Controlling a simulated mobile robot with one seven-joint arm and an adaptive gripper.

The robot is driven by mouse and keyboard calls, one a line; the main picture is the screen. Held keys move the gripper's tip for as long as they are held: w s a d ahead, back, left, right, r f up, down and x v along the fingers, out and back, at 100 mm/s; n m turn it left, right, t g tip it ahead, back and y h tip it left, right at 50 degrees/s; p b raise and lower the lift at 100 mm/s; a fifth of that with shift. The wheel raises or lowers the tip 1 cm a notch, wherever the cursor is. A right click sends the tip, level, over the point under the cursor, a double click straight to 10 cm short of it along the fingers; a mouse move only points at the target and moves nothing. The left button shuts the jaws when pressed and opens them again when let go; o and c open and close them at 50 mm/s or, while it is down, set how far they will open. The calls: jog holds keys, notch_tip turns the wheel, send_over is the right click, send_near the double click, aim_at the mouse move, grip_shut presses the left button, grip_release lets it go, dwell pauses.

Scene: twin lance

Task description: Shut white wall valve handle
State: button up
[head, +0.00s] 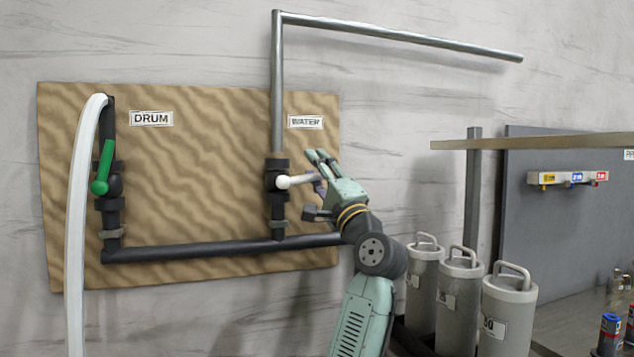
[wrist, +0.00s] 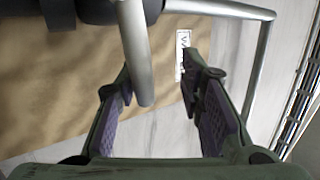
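The white valve handle (head: 297,181) sits on the dark vertical pipe below the WATER label (head: 305,122) in the head view. It points sideways to the right, across the pipe. My gripper (head: 314,184) is at the handle's free end, its fingers reaching left toward the wall. In the wrist view the handle (wrist: 135,50) hangs down from the dark valve body (wrist: 97,10), and its tip lies between the spread fingers of my gripper (wrist: 158,110), nearer the left finger. The fingers are open; I cannot tell whether the left one touches the handle.
A green valve handle (head: 104,167) stands under the DRUM label (head: 151,118) at left, beside a white hose (head: 79,220). A grey pipe (head: 277,90) rises from the white-handled valve. Grey canisters (head: 459,300) stand right of my arm, below a shelf (head: 540,142).

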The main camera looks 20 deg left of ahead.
notch_tip(320, 180, up, 7)
jog(key=shift+r, duration=0.2)
